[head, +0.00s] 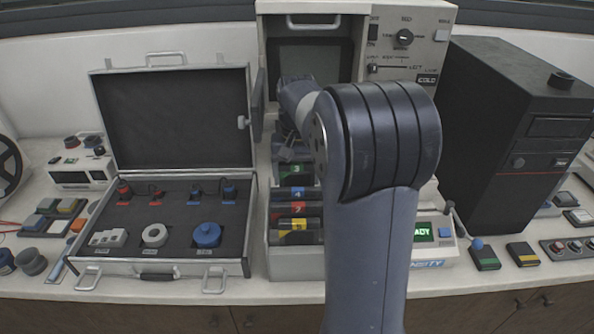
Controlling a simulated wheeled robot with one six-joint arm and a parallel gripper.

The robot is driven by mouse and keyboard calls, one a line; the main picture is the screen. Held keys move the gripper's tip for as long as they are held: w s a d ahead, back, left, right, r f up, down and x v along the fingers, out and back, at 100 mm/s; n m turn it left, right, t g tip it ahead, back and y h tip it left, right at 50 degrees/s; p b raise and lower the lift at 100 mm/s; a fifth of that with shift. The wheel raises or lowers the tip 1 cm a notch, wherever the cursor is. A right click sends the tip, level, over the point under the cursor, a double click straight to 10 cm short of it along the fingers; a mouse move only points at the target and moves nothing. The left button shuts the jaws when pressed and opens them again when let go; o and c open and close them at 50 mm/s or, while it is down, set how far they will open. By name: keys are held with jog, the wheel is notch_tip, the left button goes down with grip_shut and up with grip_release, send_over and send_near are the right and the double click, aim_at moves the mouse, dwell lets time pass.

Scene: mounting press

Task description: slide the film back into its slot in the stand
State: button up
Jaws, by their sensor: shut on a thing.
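The stand (296,262) is a pale unit at the centre of the counter. It bears a stack of dark films with coloured number labels: a blue-labelled one (296,194), a red-labelled one (297,209) and a yellow-labelled one (298,225). A green-labelled dark film (296,169) shows above these, just below my gripper (285,150). My gripper is shut on a film, but the grip itself is small and dark. My arm covers the right side of the stand, and I cannot tell whether the green-labelled film is the held one or sits in a slot.
A pale press (420,45) with an open dark chamber stands behind my gripper. An open case (160,215) with fitted parts lies left. A black tower (500,130) stands right. A green-lit display (424,232) and small blocks line the front right of the counter.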

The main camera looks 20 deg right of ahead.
aim_at(297, 183)
jog(key=shift+f+b, duration=0.75)
jog(key=shift+f, duration=0.9)
jog(key=o, duration=1.4)
jog(key=shift+o, duration=0.2)
jog(key=shift+r, duration=0.15)
notch_tip(297, 183, up, 11)
jog(key=shift+f+p, duration=0.2)
jog(key=shift+p, duration=0.1)
notch_tip(297, 183, down, 10)
jog(key=shift+f+b, duration=0.25)
jog(key=shift+b, duration=0.05)
